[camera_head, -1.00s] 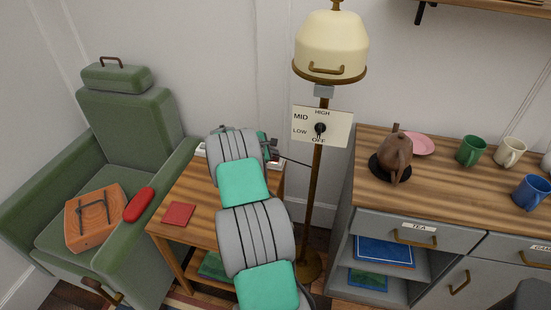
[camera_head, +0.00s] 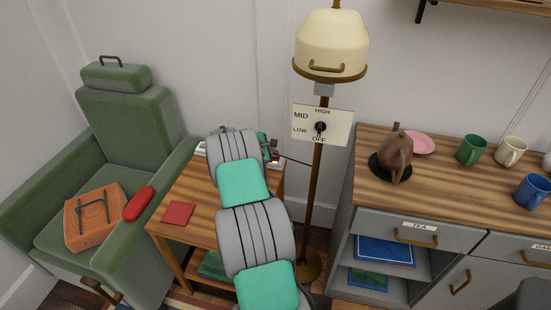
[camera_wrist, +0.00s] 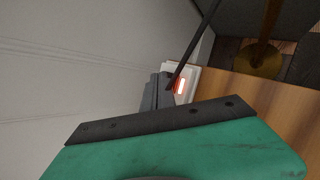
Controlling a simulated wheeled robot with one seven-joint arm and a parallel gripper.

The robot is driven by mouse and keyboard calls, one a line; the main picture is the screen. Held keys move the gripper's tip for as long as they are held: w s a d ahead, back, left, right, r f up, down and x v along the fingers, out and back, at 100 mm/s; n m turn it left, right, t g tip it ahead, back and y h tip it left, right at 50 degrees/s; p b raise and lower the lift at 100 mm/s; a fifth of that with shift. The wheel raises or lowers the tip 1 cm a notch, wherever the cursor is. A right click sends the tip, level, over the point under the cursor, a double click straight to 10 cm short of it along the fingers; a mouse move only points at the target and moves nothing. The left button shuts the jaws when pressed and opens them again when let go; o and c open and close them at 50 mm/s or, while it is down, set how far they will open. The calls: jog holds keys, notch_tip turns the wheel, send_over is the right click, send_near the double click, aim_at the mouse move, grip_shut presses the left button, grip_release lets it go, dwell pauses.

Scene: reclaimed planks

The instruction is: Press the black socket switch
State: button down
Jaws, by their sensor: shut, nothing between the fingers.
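A white socket block (camera_wrist: 192,76) shows in the wrist view, at the edge of the wooden side table, with a red glowing switch (camera_wrist: 180,87) on it. A dark cord (camera_wrist: 194,45) runs up from beside this switch. I see no clearly black switch; the rest of the block is hidden by my gripper. My gripper (camera_wrist: 167,85) is shut and empty, its fingertips right beside the red switch; I cannot tell whether they touch it. In the head view my gripper (camera_head: 271,150) is at the back right of the side table, mostly hidden behind my arm.
The side table (camera_head: 190,188) carries a red book (camera_head: 178,214). A floor lamp (camera_head: 313,200) with a dial plate (camera_head: 322,125) stands just right of my gripper. A green armchair (camera_head: 130,130) is at left, a cabinet (camera_head: 450,180) with a teapot (camera_head: 395,157) and mugs at right.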

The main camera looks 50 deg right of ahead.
aim_at(274, 159)
dwell(0.3)
jog(key=shift+r+p, duration=0.3)
jog(key=shift+r, duration=0.05)
notch_tip(274, 159, up, 6)
jog(key=p, duration=0.4)
dwell(0.3)
